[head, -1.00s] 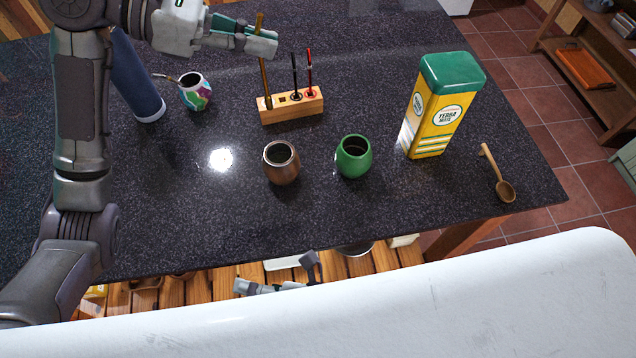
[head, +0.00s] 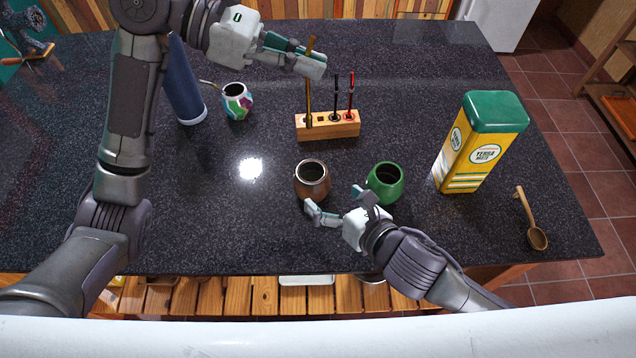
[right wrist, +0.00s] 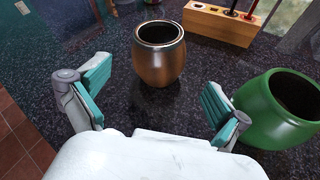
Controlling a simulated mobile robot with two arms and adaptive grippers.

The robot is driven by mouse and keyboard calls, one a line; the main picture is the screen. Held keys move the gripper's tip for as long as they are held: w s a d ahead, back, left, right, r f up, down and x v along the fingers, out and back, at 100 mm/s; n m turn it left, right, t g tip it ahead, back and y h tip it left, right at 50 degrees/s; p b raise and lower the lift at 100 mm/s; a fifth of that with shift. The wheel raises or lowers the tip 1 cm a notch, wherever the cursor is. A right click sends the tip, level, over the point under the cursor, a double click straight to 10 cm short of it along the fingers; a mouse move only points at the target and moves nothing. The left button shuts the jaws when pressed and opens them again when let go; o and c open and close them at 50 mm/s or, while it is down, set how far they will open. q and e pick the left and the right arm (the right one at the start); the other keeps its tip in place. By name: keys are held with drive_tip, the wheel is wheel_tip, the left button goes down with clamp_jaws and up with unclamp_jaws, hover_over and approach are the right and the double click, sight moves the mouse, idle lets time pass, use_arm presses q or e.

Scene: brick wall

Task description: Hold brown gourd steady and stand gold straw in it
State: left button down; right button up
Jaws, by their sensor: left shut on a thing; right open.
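The brown gourd (head: 312,182) stands upright on the dark counter, its mouth open and empty-looking. It also shows in the right wrist view (right wrist: 159,62), ahead of my right gripper. The gold straw (head: 308,95) stands in the left end of a wooden stand (head: 342,127). My left gripper (head: 316,64) is shut on the straw's upper part. My right gripper (head: 338,208) is open and empty, close to the near side of the gourd. In the right wrist view the gourd is centred just beyond its spread fingers (right wrist: 155,92), apart from them.
A green gourd (head: 385,180) stands close to the right of my right gripper. A black straw (head: 335,95) and a red straw (head: 350,95) stand in the wooden stand.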

sight(308, 127)
drive_tip(key=x, duration=0.8)
drive_tip(key=shift+f, duration=0.1)
drive_tip(key=c, duration=1.3)
use_arm(q)
drive_tip(key=shift+f, duration=6.1)
use_arm(e)
drive_tip(key=shift+s, duration=0.1)
